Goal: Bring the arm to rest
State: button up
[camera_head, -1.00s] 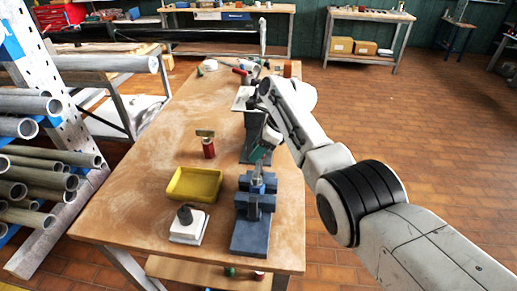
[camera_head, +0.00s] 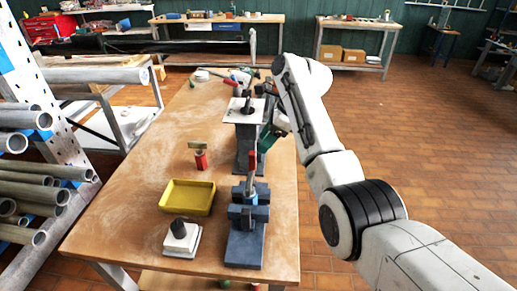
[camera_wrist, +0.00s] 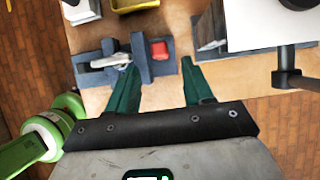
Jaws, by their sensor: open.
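My arm reaches in from the right in the head view, bent at its elbow beside the wooden bench (camera_head: 130,190). My gripper (camera_wrist: 158,66) is open and empty; its two green fingers stand apart in the wrist view. In the head view it is mostly hidden behind the flange stand; a bit of green shows. The white flange plate (camera_head: 236,117), with a dark post, sits on its blue-grey stand (camera_head: 248,155) and also shows in the wrist view (camera_wrist: 262,22). A blue-grey vise (camera_head: 246,218) with a red-topped piece stands nearer; the wrist view shows it beyond the fingers.
A pipe rack (camera_head: 40,185) stands left. The tiled floor (camera_head: 430,160) at right is open.

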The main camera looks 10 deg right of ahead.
jog(key=shift+s+d+r, duration=0.1)
jog(key=shift+d+r, duration=0.15)
jog(key=shift+r, duration=0.25)
